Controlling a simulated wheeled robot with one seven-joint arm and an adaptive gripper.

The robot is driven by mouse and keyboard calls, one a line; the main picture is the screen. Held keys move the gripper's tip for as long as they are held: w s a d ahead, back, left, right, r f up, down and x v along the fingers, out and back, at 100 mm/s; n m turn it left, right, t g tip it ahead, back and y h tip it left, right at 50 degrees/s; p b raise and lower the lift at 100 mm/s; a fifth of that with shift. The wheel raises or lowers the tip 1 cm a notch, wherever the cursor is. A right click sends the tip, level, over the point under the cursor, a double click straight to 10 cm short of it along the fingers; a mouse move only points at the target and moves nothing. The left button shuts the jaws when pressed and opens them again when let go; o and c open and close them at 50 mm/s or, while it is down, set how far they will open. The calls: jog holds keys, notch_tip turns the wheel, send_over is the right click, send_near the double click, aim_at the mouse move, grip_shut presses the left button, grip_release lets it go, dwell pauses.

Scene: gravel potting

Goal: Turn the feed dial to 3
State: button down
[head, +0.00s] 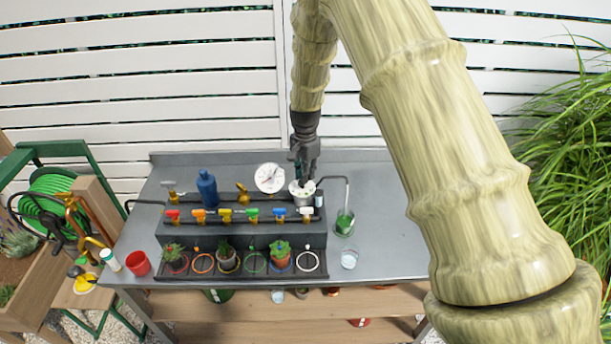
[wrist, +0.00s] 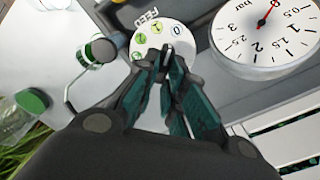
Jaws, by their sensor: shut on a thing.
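The feed dial (head: 301,197) is a round white disc on top of the grey console, right of the pressure gauge. In the wrist view the dial (wrist: 147,43) shows the word FEED at its edge and small round number marks, with 0 clearest. My gripper (head: 302,178) reaches down onto the dial from above. In the wrist view my gripper (wrist: 169,62) has its teal fingertips closed on the small knob (wrist: 169,47) at the dial's middle. The fingers hide most of the knob and part of the dial, so I cannot tell its exact setting.
The gauge (head: 269,178) stands close left of the dial. A blue bottle (head: 207,188) and a row of coloured valve handles (head: 225,215) are on the console. A bent pipe (head: 347,190) ends over a jar (head: 344,223) at the right.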

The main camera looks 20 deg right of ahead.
jog(key=n+b, duration=0.1)
jog(key=n, duration=0.2)
jog(key=n+b, duration=0.1)
jog(key=n, duration=0.2)
jog(key=shift+w+a+f, duration=0.2)
jog(key=n, duration=0.2)
jog(key=n+b, duration=0.1)
jog(key=n, duration=0.2)
jog(key=shift+w+a+n+b, duration=0.1)
jog(key=shift+a+n+b, duration=0.2)
jog(key=shift+n+b, duration=0.1)
jog(key=n, duration=0.5)
jog(key=shift+a, duration=0.25)
jog(key=shift+s+a+n+b, duration=0.1)
jog(key=shift+n+b, duration=0.05)
jog(key=shift+n, duration=1.1)
jog(key=shift+s+a+n+b, duration=0.1)
jog(key=shift+n+b, duration=0.05)
jog(key=shift+n, duration=1.1)
jog(key=c, duration=1.5)
grip_release()
jog(key=shift+r, duration=0.2)
